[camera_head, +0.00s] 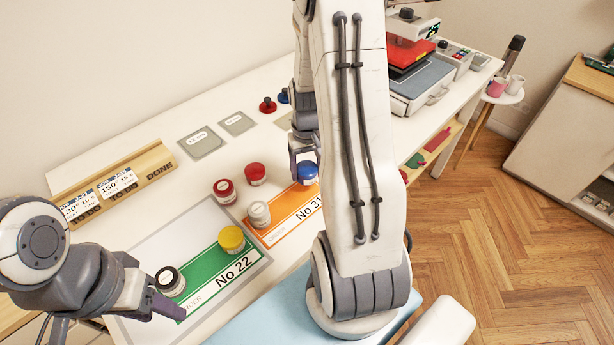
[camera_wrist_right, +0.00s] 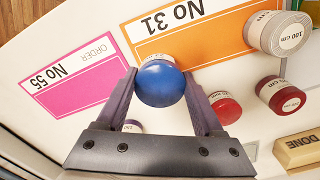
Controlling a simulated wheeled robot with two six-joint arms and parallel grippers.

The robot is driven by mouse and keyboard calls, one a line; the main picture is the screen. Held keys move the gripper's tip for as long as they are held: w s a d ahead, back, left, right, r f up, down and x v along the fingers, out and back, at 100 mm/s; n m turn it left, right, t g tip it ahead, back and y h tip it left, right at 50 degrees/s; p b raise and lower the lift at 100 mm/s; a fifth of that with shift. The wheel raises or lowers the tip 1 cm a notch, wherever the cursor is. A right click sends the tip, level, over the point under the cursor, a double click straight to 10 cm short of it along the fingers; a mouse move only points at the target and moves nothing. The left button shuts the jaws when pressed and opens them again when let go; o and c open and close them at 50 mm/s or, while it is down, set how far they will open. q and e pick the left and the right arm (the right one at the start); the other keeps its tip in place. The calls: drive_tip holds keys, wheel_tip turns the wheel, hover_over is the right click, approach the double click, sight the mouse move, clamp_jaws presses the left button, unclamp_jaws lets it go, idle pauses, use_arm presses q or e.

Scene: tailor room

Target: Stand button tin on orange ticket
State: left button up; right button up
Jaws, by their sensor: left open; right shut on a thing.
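The orange ticket (camera_head: 272,230) marked No 31 lies on the white table; it also shows in the right wrist view (camera_wrist_right: 212,40). My right gripper (camera_head: 304,160) is shut on a blue-lidded tin (camera_head: 308,173) at the ticket's No 31 end. In the right wrist view the blue lid (camera_wrist_right: 160,84) sits between the fingers, over the ticket's edge. I cannot tell if its base touches the ticket. A white-lidded tin (camera_head: 259,213) stands at the ticket's other end. My left gripper (camera_head: 152,292) is open beside a black-lidded tin (camera_head: 170,281) on the green ticket (camera_head: 206,272).
Two red-lidded tins (camera_head: 224,190) (camera_head: 255,173) stand behind the orange ticket. A yellow-lidded tin (camera_head: 231,239) stands on the green ticket. A pink No 55 ticket (camera_wrist_right: 75,85) lies nearby. A wooden DONE rack (camera_head: 150,165) and a press (camera_head: 420,80) stand farther off.

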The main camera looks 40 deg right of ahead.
sight(307, 179)
drive_tip(key=shift+f, duration=1.9)
drive_tip(key=shift+f, duration=0.2)
drive_tip(key=o, duration=1.5)
drive_tip(key=shift+c, duration=0.2)
drive_tip(key=shift+r, duration=0.15)
